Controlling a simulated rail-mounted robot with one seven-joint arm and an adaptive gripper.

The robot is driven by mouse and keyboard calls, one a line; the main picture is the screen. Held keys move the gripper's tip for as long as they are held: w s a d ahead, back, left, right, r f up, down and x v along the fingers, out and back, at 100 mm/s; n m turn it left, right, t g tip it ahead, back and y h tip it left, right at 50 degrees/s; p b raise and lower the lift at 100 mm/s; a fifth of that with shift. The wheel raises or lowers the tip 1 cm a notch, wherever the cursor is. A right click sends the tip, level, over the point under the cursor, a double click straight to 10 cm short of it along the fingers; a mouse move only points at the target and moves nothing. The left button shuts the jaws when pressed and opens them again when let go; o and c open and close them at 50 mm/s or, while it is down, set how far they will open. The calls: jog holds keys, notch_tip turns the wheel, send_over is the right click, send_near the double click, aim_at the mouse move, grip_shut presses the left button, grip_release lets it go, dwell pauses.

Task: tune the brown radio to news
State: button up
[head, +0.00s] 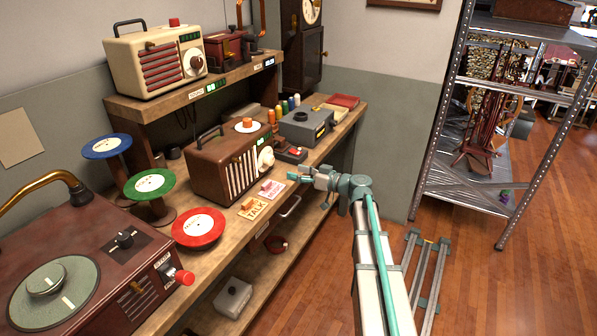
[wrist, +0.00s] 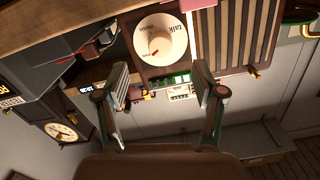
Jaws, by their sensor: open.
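The brown radio (head: 212,160) stands on the workbench in the head view, with a slatted speaker front and a handle on top. Its round cream dial (head: 266,158) is at the right end of its front. In the wrist view the picture is upside down; the dial (wrist: 160,40) carries a red mark toward its lower left and the word "talk" on its right. My gripper (head: 298,173) is in front of the radio's right end, open and empty. In the wrist view its two fingers (wrist: 160,85) are spread, with the dial between and beyond them, apart from it.
A yellow TALK card (head: 253,208) and a pink card (head: 271,188) lie before the radio. A cream radio (head: 155,60) stands on the raised shelf. A grey box (head: 305,125), a red disc (head: 198,228) and a turntable (head: 85,270) share the bench.

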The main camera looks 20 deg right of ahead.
aim_at(272, 161)
jog(key=shift+w+a+r+n+t+p, duration=0.15)
jog(key=shift+w+a+r+n+p, duration=0.15)
jog(key=shift+w+a+p, duration=0.45)
jog(key=shift+w+a+r+n+t+p, duration=0.15)
jog(key=shift+w+a+n+p, duration=0.3)
jog(key=shift+w+a+p, duration=0.3)
jog(key=shift+w+a+r+n+t+p, duration=0.1)
jog(key=shift+w+a+r+n+p, duration=0.2)
jog(key=shift+w+a+p, duration=0.45)
jog(key=p+x, duration=0.3)
jog(key=p, duration=0.1)
jog(key=shift+w, duration=0.25)
jog(key=shift+f+b, duration=0.25)
jog(key=shift+b, duration=0.2)
jog(key=shift+a+b, duration=0.15)
jog(key=shift+b, duration=0.8)
jog(key=c, duration=0.8)
